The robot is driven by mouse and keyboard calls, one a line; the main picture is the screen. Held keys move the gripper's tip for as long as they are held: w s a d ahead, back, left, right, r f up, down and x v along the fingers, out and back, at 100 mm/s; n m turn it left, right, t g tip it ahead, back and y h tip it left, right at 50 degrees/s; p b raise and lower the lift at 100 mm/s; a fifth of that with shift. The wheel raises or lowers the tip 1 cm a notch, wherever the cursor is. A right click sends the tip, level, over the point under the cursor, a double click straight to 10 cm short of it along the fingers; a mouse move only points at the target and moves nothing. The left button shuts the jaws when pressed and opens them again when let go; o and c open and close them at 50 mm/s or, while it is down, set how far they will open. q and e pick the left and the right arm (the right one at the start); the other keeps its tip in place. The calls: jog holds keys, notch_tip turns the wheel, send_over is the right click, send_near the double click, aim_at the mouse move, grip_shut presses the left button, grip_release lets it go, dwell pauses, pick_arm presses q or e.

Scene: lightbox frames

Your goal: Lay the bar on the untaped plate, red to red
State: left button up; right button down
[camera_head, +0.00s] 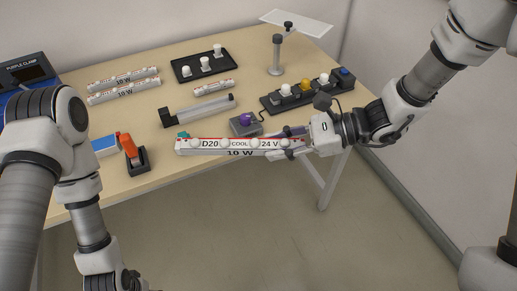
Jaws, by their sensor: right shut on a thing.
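The bar my right gripper (294,143) is shut on is long and white (215,151), with "D20", "COOL", "24 V" and "10 W" printed on it. I hold it by its right end. It lies roughly level across the picture at the table's front edge; I cannot tell whether it touches anything. A red line runs along its upper edge, several pale round knobs show on it, and a teal piece is at its left end. I cannot pick out which plate is untaped. A grey channel-like piece (200,109) lies behind the bar. My left arm is at left; its fingers are out of frame.
A purple-topped device (245,123) stands close behind the bar. A black block with knobs (306,94) is at right, a black knobbed tray (201,66) at back. White bars (124,91) lie back left. An orange-handled tool (131,152) and blue-white box (105,146) stand front left.

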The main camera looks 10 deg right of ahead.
jog(key=shift+s+d+r, duration=0.2)
jog(key=shift+r, duration=0.05)
jog(key=w+a+f+n+g+h, duration=0.2)
jog(key=f+n+g, duration=0.3)
jog(key=n+g, duration=0.1)
jog(key=w+a+f+n+g+h, duration=0.2)
jog(key=w+a+f+n+g, duration=0.1)
jog(key=f+n+g, duration=0.2)
jog(key=shift+w+a+f+n+g+h, duration=0.3)
jog(key=shift+n+g, duration=0.3)
jog(key=shift+g, duration=0.4)
